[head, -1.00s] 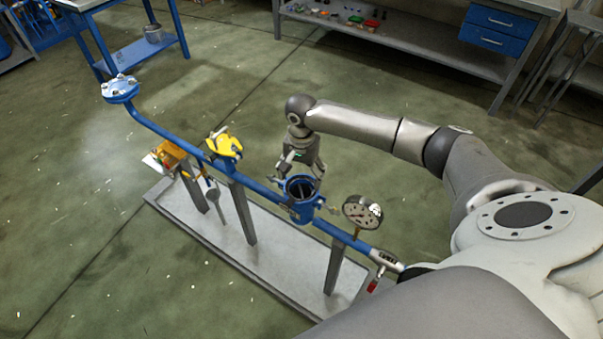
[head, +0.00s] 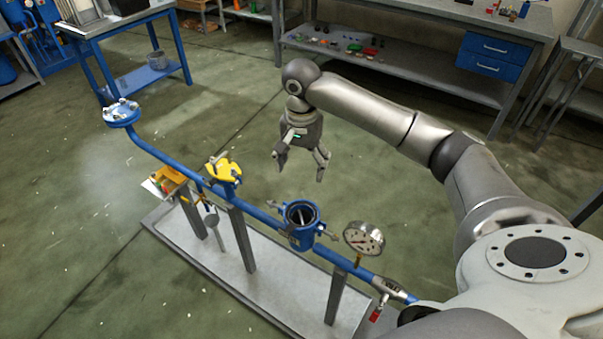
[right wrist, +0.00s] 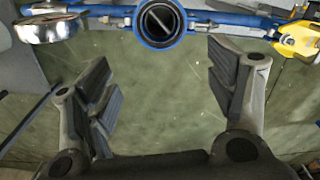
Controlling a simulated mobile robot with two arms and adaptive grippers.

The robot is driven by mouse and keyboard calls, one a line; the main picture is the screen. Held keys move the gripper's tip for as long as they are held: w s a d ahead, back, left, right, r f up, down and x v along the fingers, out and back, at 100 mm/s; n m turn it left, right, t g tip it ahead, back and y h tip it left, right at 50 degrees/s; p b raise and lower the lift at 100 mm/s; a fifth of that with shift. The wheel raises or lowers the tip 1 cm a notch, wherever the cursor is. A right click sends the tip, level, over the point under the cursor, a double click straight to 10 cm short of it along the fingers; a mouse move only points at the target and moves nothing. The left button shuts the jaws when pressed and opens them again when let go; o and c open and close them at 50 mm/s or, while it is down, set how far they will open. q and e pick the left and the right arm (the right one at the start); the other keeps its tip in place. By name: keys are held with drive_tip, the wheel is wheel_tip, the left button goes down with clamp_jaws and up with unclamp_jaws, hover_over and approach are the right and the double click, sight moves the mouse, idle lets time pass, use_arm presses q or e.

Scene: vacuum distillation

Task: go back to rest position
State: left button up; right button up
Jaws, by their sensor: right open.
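My right gripper (head: 301,172) is open and empty, pointing down above the floor behind the blue pipe rig. In the right wrist view its two fingers (right wrist: 165,95) stand wide apart with bare floor between them. The blue pipe (head: 262,215) runs across the rig, with an open blue cylindrical housing (head: 301,222) just in front of the gripper and apart from it. The housing also shows in the right wrist view (right wrist: 160,22). My left gripper is not in view.
A round pressure gauge (head: 364,239), a yellow-topped fitting (head: 223,169) and a blue flange (head: 121,112) sit along the pipe. A grey base tray (head: 262,282) carries the rig. A grey workbench (head: 400,65) and a blue table (head: 150,77) stand behind. Open floor lies between.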

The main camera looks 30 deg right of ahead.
idle(0.5)
drive_tip(key=s+a+f+n+t+y, duration=0.2)
drive_tip(key=s+a+f+n+t, duration=0.1)
drive_tip(key=s+a+f+n, duration=1.05)
drive_tip(key=s+d+h, duration=0.2)
drive_tip(key=s, duration=1)
wheel_tip(320, 180, down, 26)
drive_tip(key=s, duration=0.2)
drive_tip(key=s+d+f+g, duration=0.2)
drive_tip(key=s+f, duration=1.4)
drive_tip(key=shift+s+d+f, duration=0.3)
drive_tip(key=shift+f, duration=0.05)
